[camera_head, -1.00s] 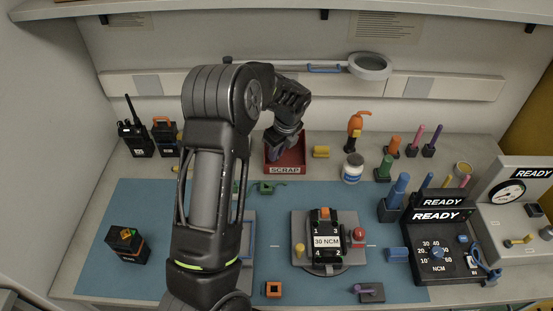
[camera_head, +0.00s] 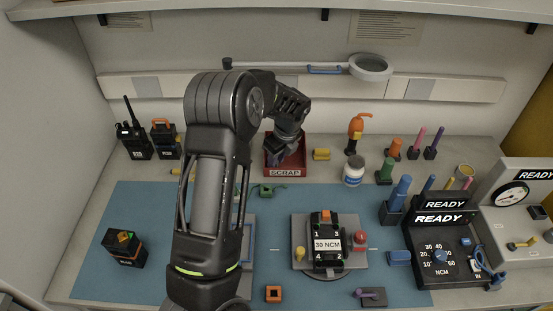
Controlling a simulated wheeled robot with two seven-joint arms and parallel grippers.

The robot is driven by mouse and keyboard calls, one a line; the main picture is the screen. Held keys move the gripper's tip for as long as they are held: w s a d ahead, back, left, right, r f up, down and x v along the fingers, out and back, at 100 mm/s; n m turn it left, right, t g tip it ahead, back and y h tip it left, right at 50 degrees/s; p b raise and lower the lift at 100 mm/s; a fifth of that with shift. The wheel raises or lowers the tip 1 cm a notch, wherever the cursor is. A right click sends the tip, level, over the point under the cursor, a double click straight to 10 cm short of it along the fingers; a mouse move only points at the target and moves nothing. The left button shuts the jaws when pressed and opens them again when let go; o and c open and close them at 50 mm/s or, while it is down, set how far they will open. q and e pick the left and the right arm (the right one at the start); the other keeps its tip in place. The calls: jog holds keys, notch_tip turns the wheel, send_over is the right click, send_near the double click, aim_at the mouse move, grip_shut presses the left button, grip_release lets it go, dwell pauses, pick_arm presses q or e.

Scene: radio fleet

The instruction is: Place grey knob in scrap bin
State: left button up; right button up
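The red scrap bin (camera_head: 285,173) with a "SCRAP" label stands at the back of the bench, just beyond the blue mat. My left arm reaches in from the front, and my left gripper (camera_head: 279,156) points down with its fingers at or inside the bin's opening. The gripper body hides the fingertips and much of the bin's inside, so I cannot tell whether the fingers are open or shut. No grey knob can be made out. My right gripper is not in view.
A white jar (camera_head: 353,170) and a yellow part (camera_head: 321,154) stand right of the bin. A green part (camera_head: 268,190) lies in front of it. A radio in a fixture (camera_head: 326,240) sits on the mat. A magnifier lamp (camera_head: 371,67) hangs behind.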

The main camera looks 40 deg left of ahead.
pick_arm(q)
jog(key=p+v, duration=0.5)
jog(key=v, duration=0.7)
dwell(0.6)
